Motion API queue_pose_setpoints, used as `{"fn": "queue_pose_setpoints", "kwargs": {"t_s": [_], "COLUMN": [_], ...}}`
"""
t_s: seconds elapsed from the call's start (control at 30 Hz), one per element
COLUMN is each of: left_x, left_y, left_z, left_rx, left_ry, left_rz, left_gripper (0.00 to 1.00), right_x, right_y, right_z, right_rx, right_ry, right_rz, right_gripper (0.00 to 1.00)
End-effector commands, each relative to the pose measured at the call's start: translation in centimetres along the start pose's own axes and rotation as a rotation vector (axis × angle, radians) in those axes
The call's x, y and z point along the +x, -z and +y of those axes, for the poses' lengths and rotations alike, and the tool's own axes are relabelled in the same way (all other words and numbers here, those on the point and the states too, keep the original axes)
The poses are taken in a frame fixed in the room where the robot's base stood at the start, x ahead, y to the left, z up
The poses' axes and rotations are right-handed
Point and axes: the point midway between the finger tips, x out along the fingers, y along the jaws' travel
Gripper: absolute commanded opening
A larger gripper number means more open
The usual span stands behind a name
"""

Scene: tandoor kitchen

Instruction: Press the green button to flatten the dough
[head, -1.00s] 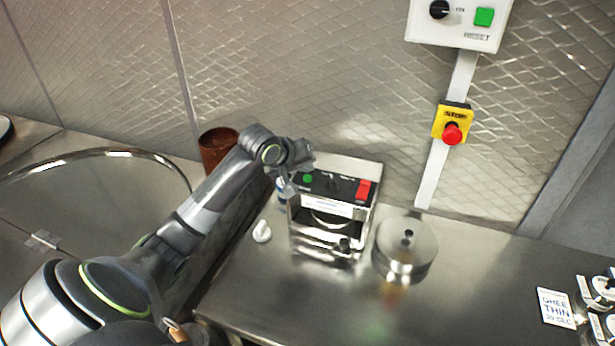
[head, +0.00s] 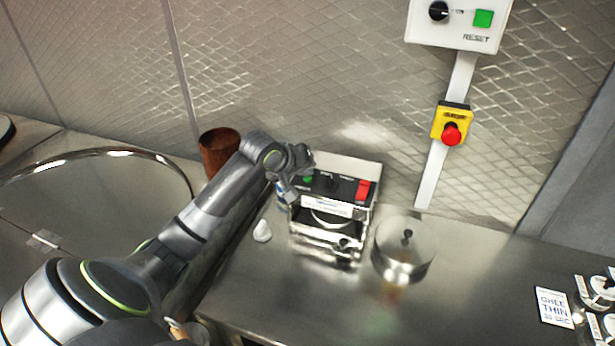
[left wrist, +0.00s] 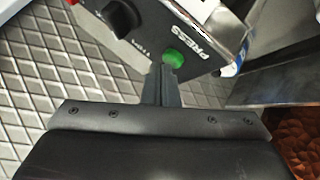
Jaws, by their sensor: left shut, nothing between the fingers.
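The dough press (head: 330,218) is a metal box on the steel counter with a black top panel. Its green button (head: 307,180) is at the panel's left end, partly covered by my left gripper (head: 288,194) in the head view. In the left wrist view, the green button (left wrist: 174,58) sits beside the word PRESS. My left gripper's shut, empty fingertips (left wrist: 162,68) reach right to its edge; I cannot tell whether they touch it. No dough is clearly seen inside the press. My right gripper is not in view.
A small white lump (head: 262,231) lies left of the press. A round metal lidded pot (head: 405,255) stands close on its right, a brown cup (head: 217,152) behind left. A red stop button (head: 452,134) is on the wall.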

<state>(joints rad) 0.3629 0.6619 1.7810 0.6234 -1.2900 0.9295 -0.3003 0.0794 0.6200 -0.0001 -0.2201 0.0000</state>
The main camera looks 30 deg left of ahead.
Motion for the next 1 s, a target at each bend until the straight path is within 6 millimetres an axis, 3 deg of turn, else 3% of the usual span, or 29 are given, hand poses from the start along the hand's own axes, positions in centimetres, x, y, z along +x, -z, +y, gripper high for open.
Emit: {"fn": "queue_pose_setpoints", "kwargs": {"t_s": [0.77, 1.0], "left_x": [0.4, -0.2], "left_y": [-0.3, 0.1], "left_z": [-0.3, 0.1], "left_rx": [-0.001, -0.001], "left_ry": [0.001, 0.001], "left_rz": [-0.001, -0.002], "left_gripper": [0.0, 0.0], "right_x": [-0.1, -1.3], "right_y": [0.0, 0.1], "right_z": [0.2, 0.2], "right_rx": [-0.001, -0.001], "right_ry": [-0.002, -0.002], "right_rz": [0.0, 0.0], "right_gripper": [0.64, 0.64]}}
